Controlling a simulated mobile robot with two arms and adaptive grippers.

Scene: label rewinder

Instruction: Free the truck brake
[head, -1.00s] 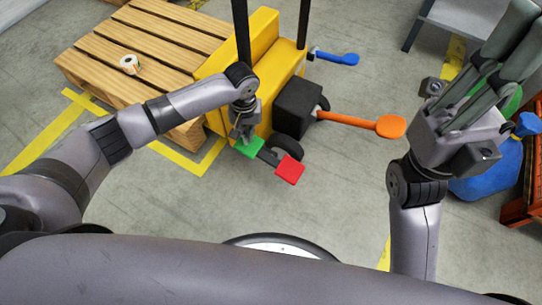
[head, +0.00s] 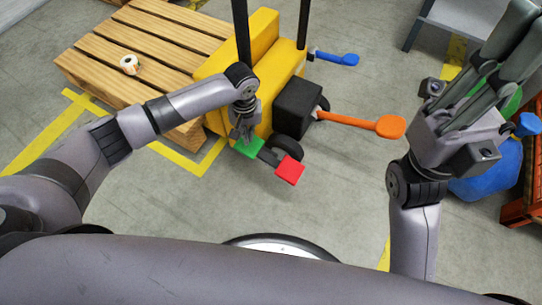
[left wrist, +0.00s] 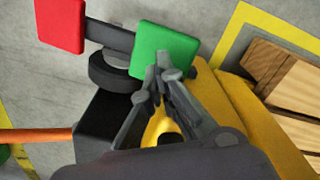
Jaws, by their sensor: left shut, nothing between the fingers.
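The yellow truck (head: 265,65) stands beside the wooden pallet. At its front, a dark bar carries a green pedal (head: 249,148) and a red pedal (head: 290,170). My left gripper (head: 242,137) is shut and empty, its fingertips at the green pedal's edge. In the left wrist view the closed fingertips (left wrist: 163,65) overlap the green pedal (left wrist: 162,50), and the red pedal (left wrist: 60,24) is to the left. I cannot tell whether they touch or press it. My right gripper (head: 505,55) is raised at the right, its fingers pointing up and out of frame.
An orange-ended lever (head: 388,127) and a blue-ended lever (head: 348,59) stick out from the truck's right side. The pallet (head: 95,50) holds a label roll (head: 129,64). A blue object (head: 490,175) is behind my right gripper. The floor between is clear.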

